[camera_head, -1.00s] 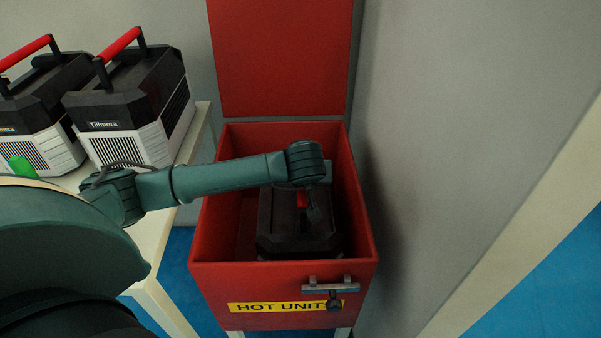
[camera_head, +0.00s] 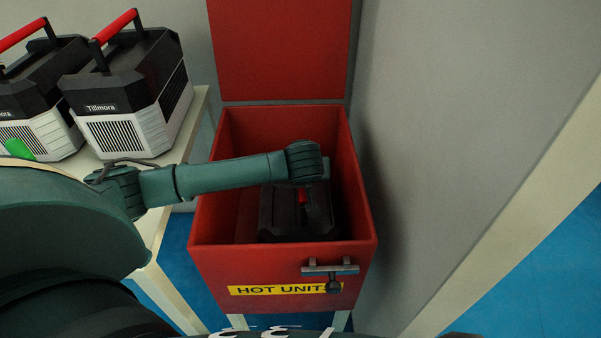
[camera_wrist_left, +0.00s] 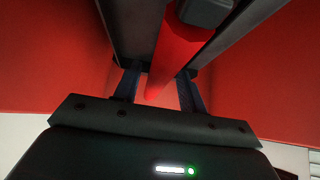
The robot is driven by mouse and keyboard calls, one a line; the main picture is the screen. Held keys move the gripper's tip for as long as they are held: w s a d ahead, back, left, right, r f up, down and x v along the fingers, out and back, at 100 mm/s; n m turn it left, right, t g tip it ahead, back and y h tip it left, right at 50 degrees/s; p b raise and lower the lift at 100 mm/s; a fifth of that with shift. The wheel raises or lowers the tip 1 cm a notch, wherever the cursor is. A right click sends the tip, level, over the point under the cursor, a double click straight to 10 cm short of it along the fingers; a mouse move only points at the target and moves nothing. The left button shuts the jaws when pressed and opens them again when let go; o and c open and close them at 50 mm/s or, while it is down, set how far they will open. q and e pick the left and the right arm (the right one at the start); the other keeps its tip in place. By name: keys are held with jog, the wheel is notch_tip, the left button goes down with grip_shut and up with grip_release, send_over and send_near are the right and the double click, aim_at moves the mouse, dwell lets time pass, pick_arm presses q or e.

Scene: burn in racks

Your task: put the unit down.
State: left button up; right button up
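The held unit (camera_head: 285,212) is black with a red handle (camera_head: 303,196). It is inside the red open box marked HOT UNITS (camera_head: 212,225), below the rim, its lower part hidden by the front wall. My left gripper (camera_head: 304,190) reaches in from above, mostly hidden by my wrist in the head view. In the left wrist view, the dark fingers (camera_wrist_left: 162,68) lie close on both sides of the red handle (camera_wrist_left: 178,50) and appear shut on it. Whether the unit touches the box floor is hidden. My right gripper is not in view.
The red lid (camera_head: 280,50) stands raised behind the box. A latch (camera_head: 331,268) is on the front wall. Two similar units, one nearer the box (camera_head: 130,95), stand on a pale table (camera_head: 185,140) at left. A grey wall (camera_head: 450,120) is close on the right.

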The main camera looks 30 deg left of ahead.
pick_arm(q)
jog(key=p+v, duration=0.1)
jog(key=v, duration=1)
jog(key=shift+w+r, duration=0.1)
jog(key=shift+s+d+r+p, duration=0.15)
jog(key=shift+s+r+p, duration=0.15)
jog(key=shift+r, duration=0.05)
